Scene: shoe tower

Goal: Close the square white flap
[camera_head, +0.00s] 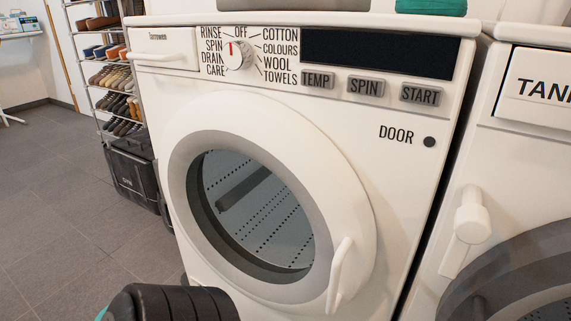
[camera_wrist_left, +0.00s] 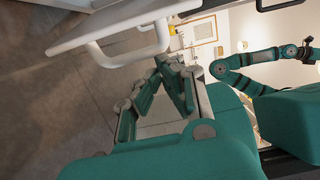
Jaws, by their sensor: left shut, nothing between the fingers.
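A pale, flat panel (camera_wrist_left: 125,22) with a white bar handle (camera_wrist_left: 135,50) shows nearly edge-on at the top left of the left wrist view. It looks like the white flap standing out, but I see only part of it. In the head view no open square flap shows; the washing machine's lower front is out of frame. My left gripper (camera_wrist_left: 168,62) is shut and empty, its fingertips just below the handle's right end; contact cannot be told. A dark ridged part of my left arm shows at the bottom of the head view. My right arm's small dark end (camera_wrist_left: 308,50) is at the right.
The white washing machine (camera_head: 400,165) has a round door (camera_head: 345,190) with a bar handle (camera_head: 338,278). Its drawer (camera_head: 163,50) looks shut. A second machine (camera_head: 530,150) stands close on the right. A shoe rack (camera_head: 112,75) and black crate (camera_head: 133,165) stand left; floor there is clear.

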